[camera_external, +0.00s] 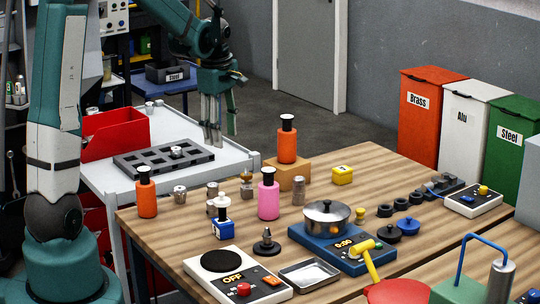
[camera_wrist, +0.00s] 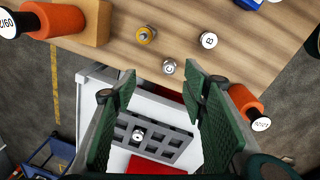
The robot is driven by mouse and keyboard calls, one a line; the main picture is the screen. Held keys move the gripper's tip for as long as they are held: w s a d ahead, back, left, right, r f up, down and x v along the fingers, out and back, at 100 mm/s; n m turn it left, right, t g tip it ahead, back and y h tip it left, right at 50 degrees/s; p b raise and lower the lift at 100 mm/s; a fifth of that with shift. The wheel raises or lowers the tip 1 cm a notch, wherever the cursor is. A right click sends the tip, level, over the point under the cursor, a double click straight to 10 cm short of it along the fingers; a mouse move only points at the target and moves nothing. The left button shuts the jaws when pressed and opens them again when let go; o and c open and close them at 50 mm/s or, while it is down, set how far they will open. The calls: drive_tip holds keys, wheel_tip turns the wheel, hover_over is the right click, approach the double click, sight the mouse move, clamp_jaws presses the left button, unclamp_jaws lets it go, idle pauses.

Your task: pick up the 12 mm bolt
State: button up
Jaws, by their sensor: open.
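No thing in view carries a readable 12 mm mark, so I cannot tell which is the bolt. A small metal piece (camera_external: 176,151) stands in the dark slotted tray (camera_external: 132,164) on the cart; the wrist view shows it too (camera_wrist: 138,134). Small lettered metal pieces stand on the wooden table: one marked B (camera_wrist: 209,40), one marked C (camera_wrist: 169,67). A brass-topped piece (camera_wrist: 146,34) is beside them. My gripper (camera_external: 221,134) is open and empty above the cart's far right side. In the wrist view its fingers (camera_wrist: 161,80) are spread apart over the cart and table edge.
A wooden block (camera_external: 287,180) carries another orange bottle. A red bin (camera_external: 114,135) sits on the cart.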

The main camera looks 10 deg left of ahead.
sight(246, 170)
drive_tip(key=w+d+f+n+p, duration=0.1)
drive_tip(key=d, duration=0.1)
drive_tip(key=w+d+f+p, duration=0.1)
drive_tip(key=d, duration=0.1)
drive_tip(key=w+d+f+n+g+p, duration=0.1)
drive_tip(key=d, duration=0.1)
drive_tip(key=shift+d+f+n+p, duration=0.15)
drive_tip(key=shift+f+n+p, duration=0.15)
drive_tip(key=shift+f, duration=0.1)
wheel_tip(246, 170, down, 5)
drive_tip(key=shift+f, duration=0.1)
drive_tip(key=shift+s+f, duration=0.1)
drive_tip(key=shift+f, duration=0.45)
drive_tip(key=shift+f, duration=0.1)
drive_tip(key=shift+f, duration=1.15)
drive_tip(key=shift+f, duration=0.15)
drive_tip(key=shift+s+f, duration=0.1)
drive_tip(key=shift+f, duration=2.4)
drive_tip(key=shift+c, duration=0.5)
drive_tip(key=c, duration=1.2)
